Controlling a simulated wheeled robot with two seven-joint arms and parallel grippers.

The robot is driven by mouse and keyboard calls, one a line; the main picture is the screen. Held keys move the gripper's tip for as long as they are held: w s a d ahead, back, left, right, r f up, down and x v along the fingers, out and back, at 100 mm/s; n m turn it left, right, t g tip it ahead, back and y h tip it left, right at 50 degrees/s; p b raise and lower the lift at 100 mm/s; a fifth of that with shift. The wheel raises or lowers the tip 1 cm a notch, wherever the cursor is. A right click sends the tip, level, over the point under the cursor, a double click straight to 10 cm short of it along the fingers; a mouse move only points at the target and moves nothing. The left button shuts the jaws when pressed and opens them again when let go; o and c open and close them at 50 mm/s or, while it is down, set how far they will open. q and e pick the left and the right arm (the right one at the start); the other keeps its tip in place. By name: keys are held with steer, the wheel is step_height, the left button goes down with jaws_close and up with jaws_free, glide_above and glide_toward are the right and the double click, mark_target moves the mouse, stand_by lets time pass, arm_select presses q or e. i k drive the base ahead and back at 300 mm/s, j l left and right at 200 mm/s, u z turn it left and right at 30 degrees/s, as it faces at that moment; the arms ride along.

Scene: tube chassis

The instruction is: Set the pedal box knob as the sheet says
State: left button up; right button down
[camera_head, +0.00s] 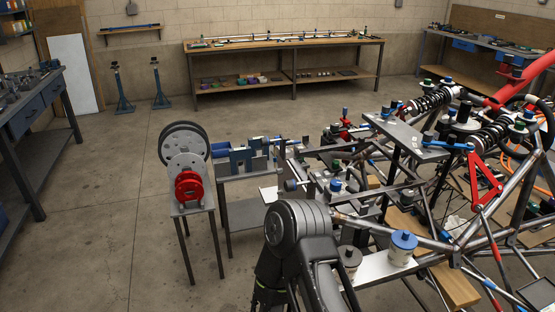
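I cannot tell for sure which part is the pedal box knob. A blue-topped round knob or cap (404,240) sits on a pale cylinder at the front of the tube chassis (470,240). A smaller grey round part (348,258) stands to its left. Several small blue and green caps, such as a blue one (335,185), sit on the chassis further back. A small white sheet (270,193) lies left of the chassis; any writing on it is unreadable. One of my dark arms rises at the bottom centre and covers part of the chassis front. No gripper fingers show.
A stand with a red hub and dark wheel (183,140) is left of the chassis, next to a low bench with blue parts (245,158). Workbenches line the left wall (30,115) and back wall (290,44). The floor (110,200) at left is clear.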

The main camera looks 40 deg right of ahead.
mark_target(335, 185)
steer(key=l+z, duration=0.2)
steer(key=z, duration=1.45)
